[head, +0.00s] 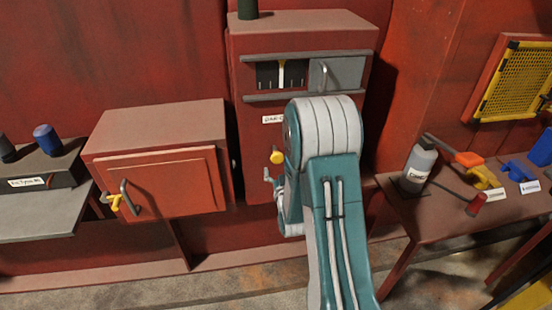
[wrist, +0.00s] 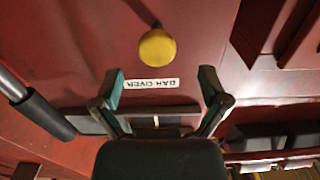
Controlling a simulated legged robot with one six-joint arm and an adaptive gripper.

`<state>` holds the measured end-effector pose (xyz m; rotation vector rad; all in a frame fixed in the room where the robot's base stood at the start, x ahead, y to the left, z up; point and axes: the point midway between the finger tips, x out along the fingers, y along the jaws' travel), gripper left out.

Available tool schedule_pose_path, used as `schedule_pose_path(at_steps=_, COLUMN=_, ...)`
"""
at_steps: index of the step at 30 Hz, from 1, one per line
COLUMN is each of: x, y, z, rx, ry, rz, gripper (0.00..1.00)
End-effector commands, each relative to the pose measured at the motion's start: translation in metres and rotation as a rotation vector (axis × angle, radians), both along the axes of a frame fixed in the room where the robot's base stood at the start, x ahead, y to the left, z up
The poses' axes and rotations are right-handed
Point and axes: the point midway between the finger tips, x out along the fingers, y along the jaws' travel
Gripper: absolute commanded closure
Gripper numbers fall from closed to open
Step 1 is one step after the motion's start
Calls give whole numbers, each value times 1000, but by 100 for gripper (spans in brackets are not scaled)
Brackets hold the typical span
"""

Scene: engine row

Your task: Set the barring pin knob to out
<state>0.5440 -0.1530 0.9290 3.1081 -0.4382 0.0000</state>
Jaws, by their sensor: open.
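The round yellow knob (head: 277,157) sits on the front of the tall red cabinet (head: 245,150), below and right of a white label (head: 273,119). The knob also shows in the wrist view (wrist: 157,47), where the label (wrist: 151,83) reads "BAR OVER" upside down. My gripper (wrist: 159,82) is open and empty. Its two fingers frame the label, and the knob lies beyond the fingertips, roughly centred between them and apart from both. In the head view my arm hides most of the gripper. No in or out marking is readable.
A lower red cabinet (head: 160,160) with a handle and yellow latch stands to the left. A table (head: 420,215) at right bears a bottle (head: 418,165) and several tools. A dark-gripped bar (wrist: 40,112) shows at left in the wrist view.

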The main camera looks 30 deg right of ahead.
Motion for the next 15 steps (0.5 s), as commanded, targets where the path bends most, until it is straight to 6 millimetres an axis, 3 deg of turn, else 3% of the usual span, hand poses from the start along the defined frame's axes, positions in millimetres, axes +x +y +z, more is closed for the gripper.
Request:
schedule_pose_path(at_steps=6, x=35, y=-10, z=0, rx=0, ry=0, rz=0, gripper=6)
schedule_pose_path(at_steps=15, x=49, y=-14, z=0, rx=0, ry=0, rz=0, gripper=6)
